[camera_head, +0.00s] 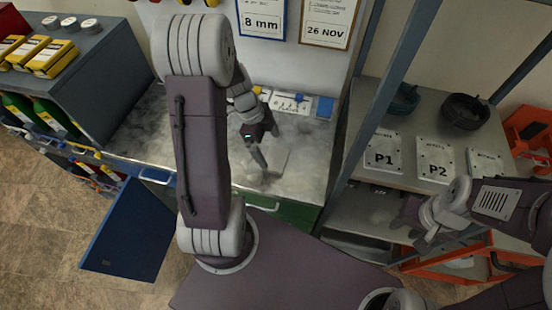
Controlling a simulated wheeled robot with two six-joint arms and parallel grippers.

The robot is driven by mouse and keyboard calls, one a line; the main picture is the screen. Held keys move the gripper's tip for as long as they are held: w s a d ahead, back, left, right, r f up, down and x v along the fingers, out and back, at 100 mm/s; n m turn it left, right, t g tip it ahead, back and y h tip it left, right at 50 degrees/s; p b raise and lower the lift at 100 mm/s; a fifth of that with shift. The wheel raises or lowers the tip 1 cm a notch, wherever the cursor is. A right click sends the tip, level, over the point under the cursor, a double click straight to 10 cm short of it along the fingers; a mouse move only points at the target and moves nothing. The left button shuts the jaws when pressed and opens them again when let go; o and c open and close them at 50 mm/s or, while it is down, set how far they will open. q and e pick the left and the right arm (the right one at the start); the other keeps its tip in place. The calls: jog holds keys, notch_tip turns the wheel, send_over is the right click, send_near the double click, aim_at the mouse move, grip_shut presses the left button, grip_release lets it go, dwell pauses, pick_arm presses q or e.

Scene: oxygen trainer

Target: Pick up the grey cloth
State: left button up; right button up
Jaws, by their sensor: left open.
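A flat grey patch (281,162), which looks like the grey cloth, lies on the mottled grey worktop (311,160) near its front edge. It is close in colour to the worktop, so its outline is hard to make out. My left gripper (264,170) is open and points down at the patch's left side. I cannot tell whether its fingers touch the cloth. My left arm hides part of the worktop. My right gripper (422,222) is at the right, in front of the shelf unit and away from the cloth; its jaw state is unclear.
A white block with numbered markings (290,102) and a blue box (324,107) stand at the worktop's back. A blue-grey shelf post (367,110) rises to the right. Shelves there hold plates marked P1 (383,158) and P2 (436,160) and a dark bowl (465,110). A blue door (128,232) hangs open at left.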

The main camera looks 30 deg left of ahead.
aim_at(276, 158)
pick_arm(q)
jog(key=shift+w+d+f, duration=0.1)
jog(key=shift+f, duration=0.4)
jog(key=x, duration=0.5)
jog(key=shift+w+f+p, duration=0.1)
jog(key=shift+w+p, duration=0.05)
jog(key=shift+p, duration=0.2)
jog(key=c, duration=1.1)
